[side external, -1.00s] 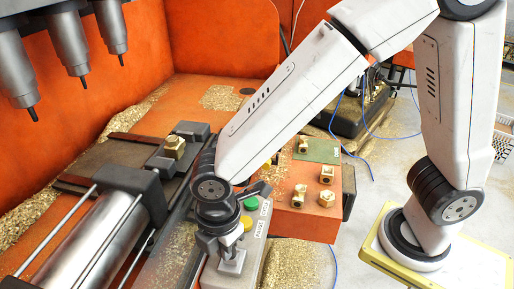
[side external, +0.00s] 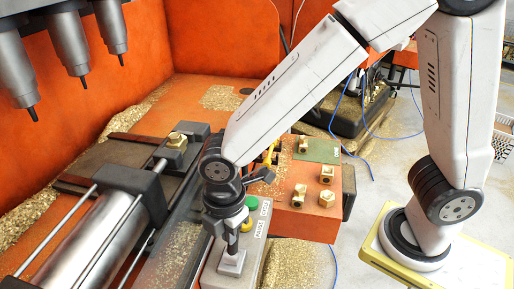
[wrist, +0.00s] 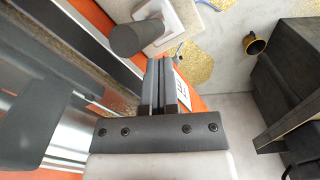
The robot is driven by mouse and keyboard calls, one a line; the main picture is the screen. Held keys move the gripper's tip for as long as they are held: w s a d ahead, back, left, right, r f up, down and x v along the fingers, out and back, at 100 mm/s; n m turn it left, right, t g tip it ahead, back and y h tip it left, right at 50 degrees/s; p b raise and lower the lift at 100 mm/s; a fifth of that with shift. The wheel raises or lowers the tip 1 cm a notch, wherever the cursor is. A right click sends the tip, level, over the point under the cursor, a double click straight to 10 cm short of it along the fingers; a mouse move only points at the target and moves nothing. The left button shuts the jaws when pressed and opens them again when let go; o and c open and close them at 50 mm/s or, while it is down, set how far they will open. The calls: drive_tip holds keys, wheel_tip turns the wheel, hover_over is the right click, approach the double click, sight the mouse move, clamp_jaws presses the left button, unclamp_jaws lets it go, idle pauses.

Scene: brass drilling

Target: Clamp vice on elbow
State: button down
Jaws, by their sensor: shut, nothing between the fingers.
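The brass elbow (side external: 177,140) sits at the dark vice jaw (side external: 172,160) in the side view. I cannot tell whether the jaws press on it. The vice's silver cylinder (side external: 82,245) lies at lower left. A dark knob (wrist: 127,40) on a pale square base (side external: 231,263) stands at the near end of the control box. My gripper (side external: 227,230) points down just above and beside this knob. In the wrist view its fingers (wrist: 165,72) are together and empty, and the knob is ahead to their left, apparently apart from them.
Green (side external: 251,203) and yellow (side external: 246,225) buttons sit on the control box beside my gripper. Several brass fittings (side external: 300,190) lie on the orange block to the right. Drill spindles (side external: 70,45) hang at upper left. Brass chips (side external: 290,262) are scattered around.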

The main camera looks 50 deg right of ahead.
wheel_tip(320, 180, up, 9)
drive_tip(key=a, duration=0.1)
drive_tip(key=shift+s+a+f, duration=0.15)
drive_tip(key=shift+s, duration=0.15)
idle(0.6)
drive_tip(key=d+f+m+t, duration=0.1)
drive_tip(key=d+f+m, duration=0.3)
drive_tip(key=d+m, duration=0.5)
drive_tip(key=d+f+m+t, duration=0.1)
drive_tip(key=d+f+m, duration=0.4)
drive_tip(key=d+m, duration=0.4)
drive_tip(key=d, duration=0.4)
drive_tip(key=shift+w+d+f+t, duration=0.15)
drive_tip(key=shift+w+d+t, duration=0.15)
drive_tip(key=shift+w, duration=0.05)
idle(1.2)
